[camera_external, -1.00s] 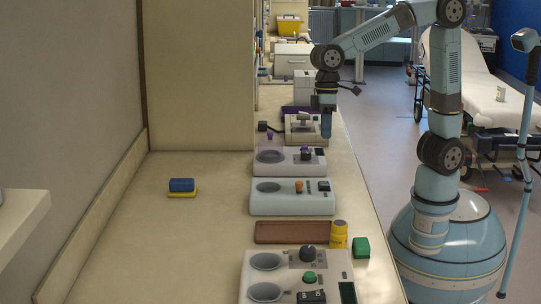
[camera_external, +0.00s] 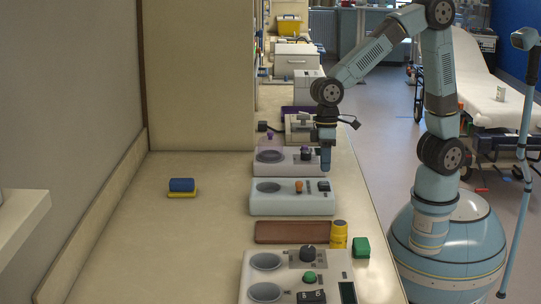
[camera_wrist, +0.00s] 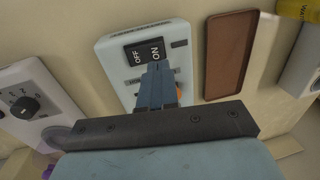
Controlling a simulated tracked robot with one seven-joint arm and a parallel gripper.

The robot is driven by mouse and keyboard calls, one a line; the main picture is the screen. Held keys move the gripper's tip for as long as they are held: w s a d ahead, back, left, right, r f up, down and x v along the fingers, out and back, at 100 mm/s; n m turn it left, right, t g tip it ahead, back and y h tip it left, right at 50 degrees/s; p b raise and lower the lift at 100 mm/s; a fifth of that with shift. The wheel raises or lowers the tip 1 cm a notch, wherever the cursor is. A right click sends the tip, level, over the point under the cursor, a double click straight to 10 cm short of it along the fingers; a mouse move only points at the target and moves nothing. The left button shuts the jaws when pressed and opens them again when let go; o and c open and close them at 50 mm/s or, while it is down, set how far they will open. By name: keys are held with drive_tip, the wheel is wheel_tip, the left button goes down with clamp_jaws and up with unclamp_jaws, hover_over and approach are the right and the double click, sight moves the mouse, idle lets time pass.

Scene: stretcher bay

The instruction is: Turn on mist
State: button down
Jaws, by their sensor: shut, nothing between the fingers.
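A pale blue-white box (camera_external: 290,204) stands on the counter, with a round recess, an orange knob (camera_external: 299,187) and a black rocker switch (camera_external: 324,186). In the wrist view the rocker switch (camera_wrist: 147,51) reads OFF and ON; the box's printed label is partly hidden by my fingers. My gripper (camera_external: 325,172) is shut and empty, pointing down just above and behind the switch in the external view. In the wrist view my fingertips (camera_wrist: 156,68) overlap the box near the ON side; contact cannot be told. The orange knob is mostly hidden there.
A grey box with a dial (camera_external: 289,160) stands behind; a brown tray (camera_external: 292,232) lies in front. A larger panel (camera_external: 335,262), a yellow bottle (camera_external: 339,235) and a green block (camera_external: 361,247) are nearer. The left counter is clear around a blue-and-yellow block (camera_external: 182,187).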

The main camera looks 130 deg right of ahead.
sight(325, 185)
drive_tip(key=shift+w+a+f, duration=0.15)
drive_tip(key=shift+f, duration=0.9)
drive_tip(key=shift+w+a+f, duration=0.1)
drive_tip(key=shift+f, duration=0.95)
drive_tip(key=shift+f, duration=0.15)
drive_tip(key=shift+s+d+r, duration=0.3)
drive_tip(key=shift+s+d, duration=0.2)
drive_tip(key=shift+r, duration=0.1)
wheel_tip(325, 185, up, 14)
drive_tip(key=w+a, duration=0.1)
drive_tip(key=shift+w+a+f, duration=0.25)
drive_tip(key=shift+w+a, duration=0.05)
drive_tip(key=shift+a, duration=0.1)
